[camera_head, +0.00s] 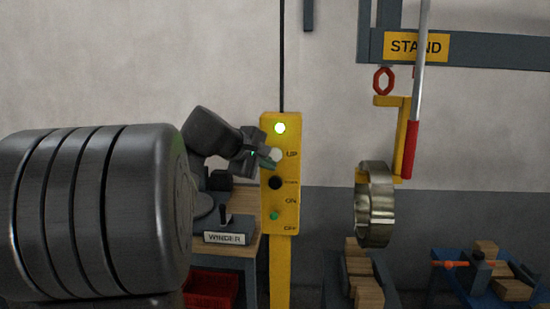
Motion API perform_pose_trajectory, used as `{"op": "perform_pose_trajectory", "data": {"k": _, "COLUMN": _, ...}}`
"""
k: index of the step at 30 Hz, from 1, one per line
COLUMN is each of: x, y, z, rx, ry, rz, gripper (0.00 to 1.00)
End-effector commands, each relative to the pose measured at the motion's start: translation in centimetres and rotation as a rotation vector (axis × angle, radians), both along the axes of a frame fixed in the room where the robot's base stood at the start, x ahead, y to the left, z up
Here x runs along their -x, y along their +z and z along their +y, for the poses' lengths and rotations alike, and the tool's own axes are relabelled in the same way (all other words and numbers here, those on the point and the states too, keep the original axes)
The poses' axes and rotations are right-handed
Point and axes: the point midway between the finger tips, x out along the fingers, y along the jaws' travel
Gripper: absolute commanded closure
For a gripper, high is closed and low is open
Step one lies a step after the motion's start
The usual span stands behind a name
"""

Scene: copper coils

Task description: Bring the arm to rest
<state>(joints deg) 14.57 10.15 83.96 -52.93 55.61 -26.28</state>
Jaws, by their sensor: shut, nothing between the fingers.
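My gripper (270,160) is at the end of my dark grey arm, in the middle of the view. It is shut with nothing in it. Its fingertips are at or just in front of the upper part of a yellow control box (281,222), beside the "UP" label. I cannot tell whether they touch it. The box has a lit green lamp at its top, a pale button by "UP", a black one below and a small green one lower down. My large arm link fills the left of the view and hides what is behind it.
A metal coil ring (376,232) hangs from a yellow hook (402,135) with a red-handled lever, right of the box. A "STAND" sign (417,46) is on a grey beam. A "WINDER" bench (245,245), red bin (212,287), wooden blocks (365,289) and a blue bench (448,287) stand below.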

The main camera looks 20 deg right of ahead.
Motion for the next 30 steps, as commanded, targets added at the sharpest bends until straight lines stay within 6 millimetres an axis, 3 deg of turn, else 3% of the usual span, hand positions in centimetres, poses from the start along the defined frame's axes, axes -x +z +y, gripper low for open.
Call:
{"op": "perform_pose_trajectory", "data": {"k": 16, "x": -0.2, "y": 0.0, "z": -0.1, "rx": 0.000, "ry": 0.000, "rz": 0.000, "gripper": 1.00}}
{"op": "perform_pose_trajectory", "data": {"k": 25, "x": -2.3, "y": -0.1, "z": -1.4, "rx": 0.000, "ry": 0.000, "rz": 0.000, "gripper": 1.00}}
{"op": "perform_pose_trajectory", "data": {"k": 30, "x": 0.0, "y": -0.1, "z": 0.1, "rx": 0.001, "ry": 0.001, "rz": -0.003, "gripper": 1.00}}
